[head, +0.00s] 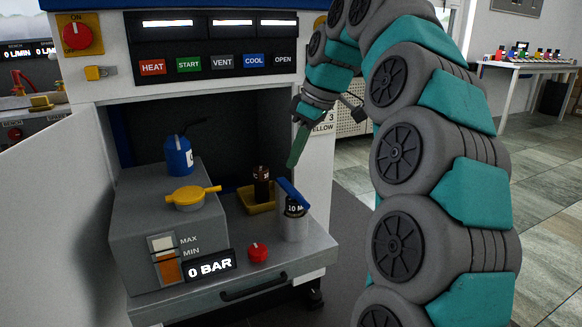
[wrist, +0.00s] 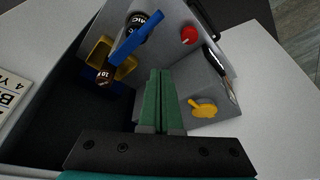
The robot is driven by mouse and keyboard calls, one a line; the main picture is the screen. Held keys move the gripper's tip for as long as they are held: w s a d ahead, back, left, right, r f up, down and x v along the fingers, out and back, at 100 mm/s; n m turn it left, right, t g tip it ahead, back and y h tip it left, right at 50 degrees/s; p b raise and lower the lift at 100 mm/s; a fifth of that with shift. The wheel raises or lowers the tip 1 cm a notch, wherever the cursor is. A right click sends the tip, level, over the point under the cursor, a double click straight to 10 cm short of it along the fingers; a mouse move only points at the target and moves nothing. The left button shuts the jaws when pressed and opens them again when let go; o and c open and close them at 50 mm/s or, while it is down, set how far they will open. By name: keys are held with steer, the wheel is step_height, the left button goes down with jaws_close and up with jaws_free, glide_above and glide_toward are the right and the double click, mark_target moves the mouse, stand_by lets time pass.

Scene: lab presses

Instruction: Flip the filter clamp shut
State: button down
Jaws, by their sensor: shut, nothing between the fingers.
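The filter (head: 293,228) is a grey cylinder with a dark "10 M…" label, standing at the right front of the grey bench inside the press bay. Its clamp is a blue bar (head: 292,194) across the top, tilted with its left end raised. In the wrist view the blue bar (wrist: 137,38) lies across the filter (wrist: 155,18), ahead and slightly left of the fingertips. My gripper (head: 292,165) has green fingers, shut and empty, pointing down above the clamp and apart from it. The fingers also show together in the wrist view (wrist: 160,72).
A brown bottle (head: 262,184) stands in a yellow tray (head: 247,199) behind the filter. A red knob (head: 257,252) is in front. A yellow valve handle (head: 189,197) and blue can (head: 178,156) sit left. The bay's right wall (head: 316,185) is close to the filter.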

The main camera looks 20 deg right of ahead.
steer(key=shift+d+r, duration=0.15)
steer(key=shift+r, duration=0.25)
steer(key=shift+s, duration=0.1)
steer(key=s+a+f+m+g+h+p, duration=0.1)
steer(key=s+a+f+m, duration=0.1)
steer(key=s+a+f, duration=0.35)
steer(key=s+a+f+m+g+p, duration=0.1)
steer(key=s+a+f+p, duration=0.15)
steer(key=s, duration=0.55)
steer(key=s+d+f+m+g+h, duration=0.1)
steer(key=s+f+m, duration=0.2)
steer(key=s+f, duration=0.4)
steer(key=s+f+m+g+h+p, duration=0.1)
steer(key=s+f+m, duration=0.2)
steer(key=s+f, duration=0.4)
steer(key=s, duration=0.7)
steer(key=shift+d+g, duration=0.3)
steer(key=shift+d, duration=0.05)
